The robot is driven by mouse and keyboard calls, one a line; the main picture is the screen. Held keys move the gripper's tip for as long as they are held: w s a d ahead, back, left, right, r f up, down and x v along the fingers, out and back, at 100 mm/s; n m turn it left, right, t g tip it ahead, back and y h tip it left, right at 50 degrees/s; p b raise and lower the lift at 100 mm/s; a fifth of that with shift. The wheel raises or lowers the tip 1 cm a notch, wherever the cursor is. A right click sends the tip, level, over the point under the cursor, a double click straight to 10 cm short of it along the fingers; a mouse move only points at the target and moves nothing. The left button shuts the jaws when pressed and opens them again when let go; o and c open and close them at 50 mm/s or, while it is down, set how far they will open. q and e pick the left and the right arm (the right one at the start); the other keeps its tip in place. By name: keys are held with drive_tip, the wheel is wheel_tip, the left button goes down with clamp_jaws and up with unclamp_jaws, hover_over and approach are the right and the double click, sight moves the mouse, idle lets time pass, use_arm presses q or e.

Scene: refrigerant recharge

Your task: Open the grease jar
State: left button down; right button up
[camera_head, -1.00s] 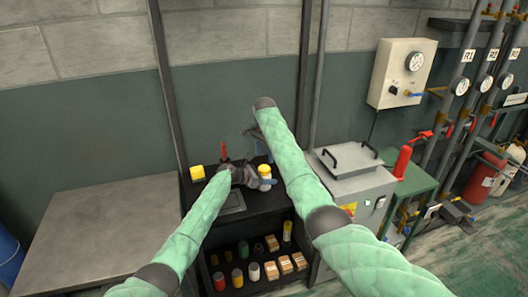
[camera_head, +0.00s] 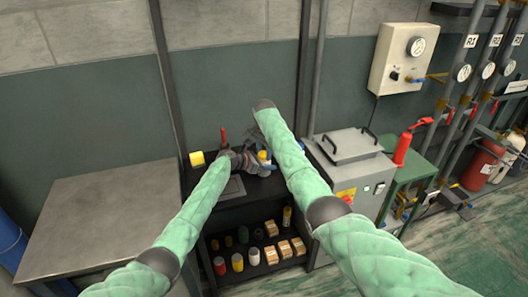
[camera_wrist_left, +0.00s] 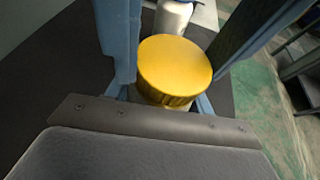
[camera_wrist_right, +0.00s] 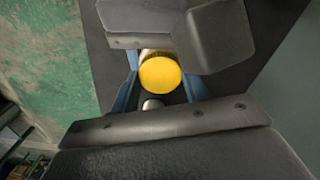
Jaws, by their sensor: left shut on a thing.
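The grease jar's round yellow lid (camera_wrist_left: 175,68) sits between my left gripper's blue fingers (camera_wrist_left: 178,85) in the left wrist view. My left gripper is shut on the jar at its lid end. In the right wrist view the lid (camera_wrist_right: 160,75) lies between my right gripper's blue fingers (camera_wrist_right: 158,92), which stand apart on either side of it. Whether they touch the jar cannot be told. In the head view the jar (camera_head: 262,156) is a small yellow spot above the dark workbench, with my left gripper (camera_head: 254,164) beside it. Most of the jar's body is hidden.
A bare grey table (camera_head: 95,220) is at the left. A grey machine (camera_head: 345,175) and a red extinguisher (camera_head: 402,150) are at the right.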

drive_tip(key=c, duration=0.5)
drive_tip(key=shift+n, duration=1.8)
drive_tip(key=o, duration=1.1)
drive_tip(key=shift+r, duration=0.1)
